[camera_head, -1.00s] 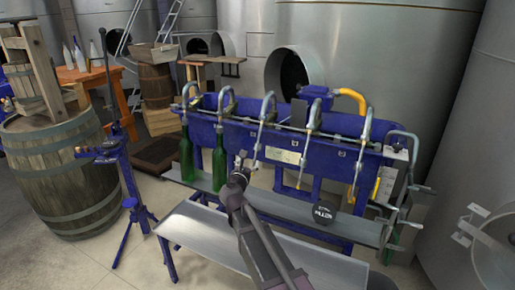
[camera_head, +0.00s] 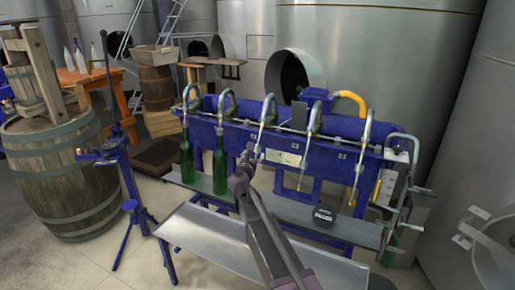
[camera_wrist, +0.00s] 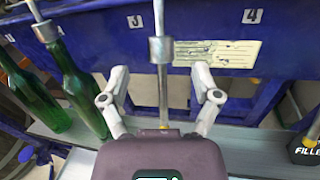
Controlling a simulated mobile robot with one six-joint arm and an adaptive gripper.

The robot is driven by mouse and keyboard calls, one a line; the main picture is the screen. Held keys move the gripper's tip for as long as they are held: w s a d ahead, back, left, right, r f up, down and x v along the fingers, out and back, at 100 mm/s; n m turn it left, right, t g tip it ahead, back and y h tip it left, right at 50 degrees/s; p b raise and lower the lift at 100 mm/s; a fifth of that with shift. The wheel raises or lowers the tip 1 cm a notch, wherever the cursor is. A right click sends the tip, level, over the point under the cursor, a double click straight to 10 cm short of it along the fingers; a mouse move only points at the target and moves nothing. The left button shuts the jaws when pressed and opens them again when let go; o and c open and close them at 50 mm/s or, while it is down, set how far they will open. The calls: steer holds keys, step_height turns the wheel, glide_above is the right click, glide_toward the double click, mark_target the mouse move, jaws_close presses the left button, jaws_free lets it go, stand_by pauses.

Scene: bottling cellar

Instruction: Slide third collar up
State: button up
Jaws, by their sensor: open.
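The blue filling machine (camera_head: 345,128) carries a row of curved metal spouts. The third spout (camera_head: 264,110) has a metal collar (camera_wrist: 160,49) on its thin tube (camera_wrist: 163,98), in the wrist view near number plate 3 (camera_wrist: 136,21). My gripper (camera_wrist: 161,82) is open, one finger on each side of this tube and below the collar. The fingers appear apart from the tube. In the head view my gripper (camera_head: 251,152) is in front of the third spout's lower part, hiding it.
Green bottles stand under the first spout (camera_head: 187,155) and second spout (camera_head: 220,165). A black round piece (camera_head: 323,214) with lettering is on the metal shelf at right. A metal tray (camera_head: 205,235) lies below. Plate 4 (camera_wrist: 252,16) is right of the collar.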

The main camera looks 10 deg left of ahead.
mark_target(257, 148)
steer(key=w, duration=0.4)
steer(key=w+d, duration=0.1)
steer(key=w, duration=0.1)
steer(key=shift+w, duration=0.25)
jaws_close()
steer(key=shift+r, duration=0.1)
